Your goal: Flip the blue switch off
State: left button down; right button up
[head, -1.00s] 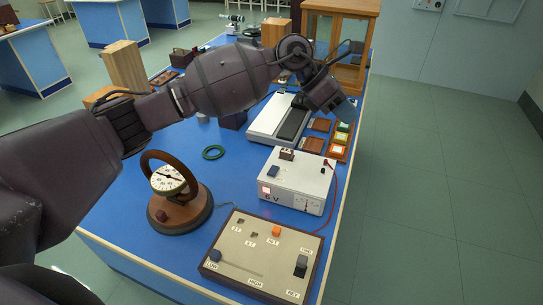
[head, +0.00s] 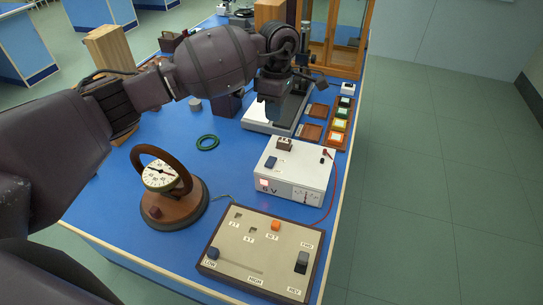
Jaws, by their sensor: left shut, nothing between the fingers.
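A blue rocker switch (head: 271,161) sits on the top of a white power supply box (head: 294,177), near its left side. A red lamp (head: 264,183) glows on the box's front beside a "6 V" label. My left gripper (head: 271,103) points down over the grey-and-black instrument behind the box. It is shut and empty, apart from the switch. Its fingertips are small and dark, hard to make out. My right gripper is not in view.
A round dial on a wooden base (head: 180,208) stands at left. A green ring (head: 208,142), brown trays (head: 311,132) and a wooden cabinet (head: 345,65) are farther back.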

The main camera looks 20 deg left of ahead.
pick_arm(q)
jog(key=p, duration=0.1)
send_near(271, 164)
jog(key=f, duration=0.4)
jog(key=s+f, duration=0.1)
jog(key=f, duration=0.2)
jog(key=shift+f, duration=0.25)
dwell(0.3)
